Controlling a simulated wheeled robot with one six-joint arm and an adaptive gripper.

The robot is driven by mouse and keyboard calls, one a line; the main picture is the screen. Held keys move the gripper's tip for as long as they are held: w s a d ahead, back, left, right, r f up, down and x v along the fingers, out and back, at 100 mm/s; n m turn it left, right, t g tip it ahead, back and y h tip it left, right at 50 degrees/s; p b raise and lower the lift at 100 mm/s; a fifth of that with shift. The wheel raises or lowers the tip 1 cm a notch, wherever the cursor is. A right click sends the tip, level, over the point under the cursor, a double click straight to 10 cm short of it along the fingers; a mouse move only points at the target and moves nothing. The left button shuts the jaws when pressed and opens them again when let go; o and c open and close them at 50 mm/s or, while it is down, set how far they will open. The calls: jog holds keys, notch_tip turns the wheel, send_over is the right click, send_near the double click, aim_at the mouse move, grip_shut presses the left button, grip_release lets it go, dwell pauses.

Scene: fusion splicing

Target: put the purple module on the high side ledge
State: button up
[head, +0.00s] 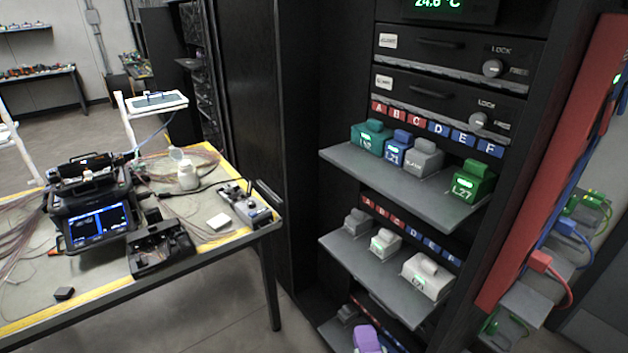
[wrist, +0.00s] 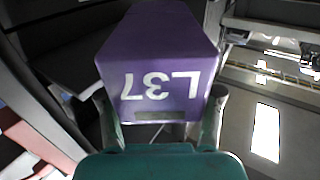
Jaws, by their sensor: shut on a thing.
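The purple module (wrist: 158,70), marked L37 and upside down in this picture, fills the middle of the wrist view. My gripper (wrist: 160,118) is shut on it, one finger at each side. A teal part lies across the bottom of that view. In the head view my gripper does not show. A purple block (head: 366,339) shows at the bottom edge by the lowest shelf; I cannot tell whether it is the held module. Side ledges stand at the right behind a red panel; the upper one (head: 600,218) is partly hidden and has green plugs near it.
The rack's upper shelf (head: 340,155) carries teal, blue, grey and green modules. The middle shelf (head: 335,243) carries several grey and white ones. The red panel (head: 545,180) stands between rack and side ledges, with coloured cables beyond. A worktable (head: 110,285) with devices stands left.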

jog(key=s+d+f+h, duration=0.1)
jog(key=s+d+f, duration=0.2)
jog(key=s, duration=0.3)
jog(key=shift+f+m, duration=0.2)
jog(key=shift+m, duration=0.2)
